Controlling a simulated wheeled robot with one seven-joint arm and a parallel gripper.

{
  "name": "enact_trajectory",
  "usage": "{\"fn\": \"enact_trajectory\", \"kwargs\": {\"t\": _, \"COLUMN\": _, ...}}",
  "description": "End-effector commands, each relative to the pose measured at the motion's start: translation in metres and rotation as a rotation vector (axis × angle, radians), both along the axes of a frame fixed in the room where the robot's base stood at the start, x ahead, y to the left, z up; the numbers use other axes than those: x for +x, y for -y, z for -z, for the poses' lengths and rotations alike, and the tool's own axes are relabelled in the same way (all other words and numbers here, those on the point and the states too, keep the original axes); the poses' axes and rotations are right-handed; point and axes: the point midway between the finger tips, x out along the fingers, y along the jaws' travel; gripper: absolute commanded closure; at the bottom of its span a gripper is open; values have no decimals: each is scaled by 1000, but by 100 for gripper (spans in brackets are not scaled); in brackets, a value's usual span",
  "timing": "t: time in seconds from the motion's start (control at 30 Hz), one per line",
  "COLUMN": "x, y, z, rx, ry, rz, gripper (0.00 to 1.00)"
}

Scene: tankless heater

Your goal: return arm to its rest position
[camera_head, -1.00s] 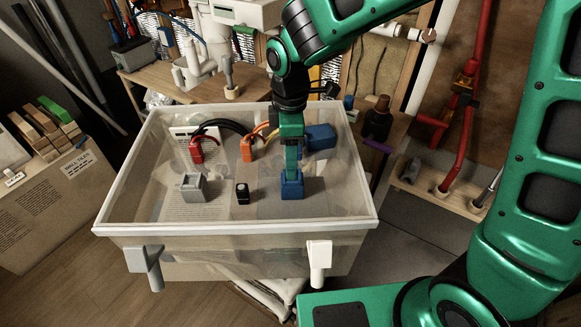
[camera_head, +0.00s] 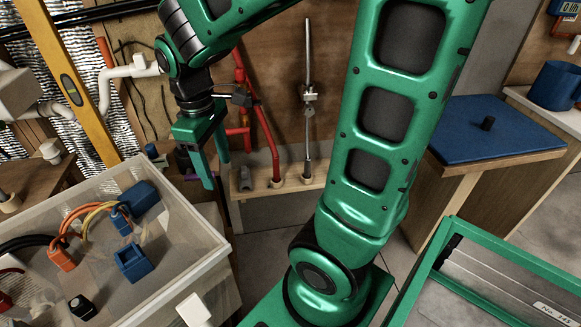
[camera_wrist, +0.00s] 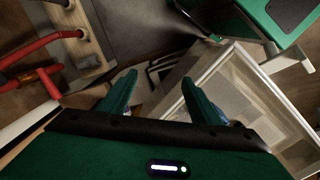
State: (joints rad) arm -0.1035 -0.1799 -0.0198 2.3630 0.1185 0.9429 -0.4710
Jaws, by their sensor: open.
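My gripper (camera_head: 216,172) hangs from my green arm in the head view, fingers pointing down, just right of the clear bin's back right corner. Its two fingers are apart with nothing between them. The wrist view also shows the open, empty fingers (camera_wrist: 160,80), with the bin's rim (camera_wrist: 228,55) to their right. The clear bin (camera_head: 190,215) stands at lower left in the head view, partly cut off. Inside it lie a hollow blue block (camera_head: 133,262) and another blue piece (camera_head: 140,197).
Red pipes (camera_head: 262,130) and a grey metal pipe (camera_head: 308,120) rise from a wooden ledge (camera_head: 280,187) behind my gripper. A blue-topped table (camera_head: 490,130) stands at right. A green-framed case (camera_head: 500,275) is at lower right. Orange and black cables lie in the bin.

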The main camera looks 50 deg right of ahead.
Motion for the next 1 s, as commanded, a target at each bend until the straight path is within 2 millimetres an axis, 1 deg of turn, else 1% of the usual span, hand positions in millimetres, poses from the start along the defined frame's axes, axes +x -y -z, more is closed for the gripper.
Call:
{"fn": "enact_trajectory", "kwargs": {"t": 0.03, "x": -18, "y": 24, "z": -5, "rx": 4, "ry": 8, "rz": 128, "gripper": 43}}
{"fn": "enact_trajectory", "kwargs": {"t": 0.07, "x": -28, "y": 35, "z": -6, "rx": 5, "ry": 11, "rz": 203, "gripper": 43}}
{"fn": "enact_trajectory", "kwargs": {"t": 0.1, "x": -42, "y": 50, "z": -8, "rx": 8, "ry": 14, "rz": 301, "gripper": 43}}
{"fn": "enact_trajectory", "kwargs": {"t": 0.17, "x": -65, "y": 68, "z": -9, "rx": 17, "ry": 16, "rz": 446, "gripper": 43}}
{"fn": "enact_trajectory", "kwargs": {"t": 0.2, "x": -79, "y": 79, "z": -10, "rx": 22, "ry": 19, "rz": 538, "gripper": 43}}
{"fn": "enact_trajectory", "kwargs": {"t": 0.3, "x": -113, "y": 97, "z": -9, "rx": 39, "ry": 21, "rz": 740, "gripper": 43}}
{"fn": "enact_trajectory", "kwargs": {"t": 0.4, "x": -137, "y": 106, "z": -7, "rx": 53, "ry": 20, "rz": 888, "gripper": 43}}
{"fn": "enact_trajectory", "kwargs": {"t": 0.5, "x": -152, "y": 111, "z": -5, "rx": 64, "ry": 20, "rz": 976, "gripper": 43}}
{"fn": "enact_trajectory", "kwargs": {"t": 0.6, "x": -158, "y": 112, "z": -5, "rx": 68, "ry": 18, "rz": 1016, "gripper": 43}}
{"fn": "enact_trajectory", "kwargs": {"t": 0.9, "x": -158, "y": 112, "z": -4, "rx": 68, "ry": 19, "rz": 1018, "gripper": 43}}
{"fn": "enact_trajectory", "kwargs": {"t": 0.97, "x": -158, "y": 112, "z": -5, "rx": 68, "ry": 19, "rz": 1017, "gripper": 57}}
{"fn": "enact_trajectory", "kwargs": {"t": 1.0, "x": -158, "y": 112, "z": -5, "rx": 68, "ry": 19, "rz": 1017, "gripper": 67}}
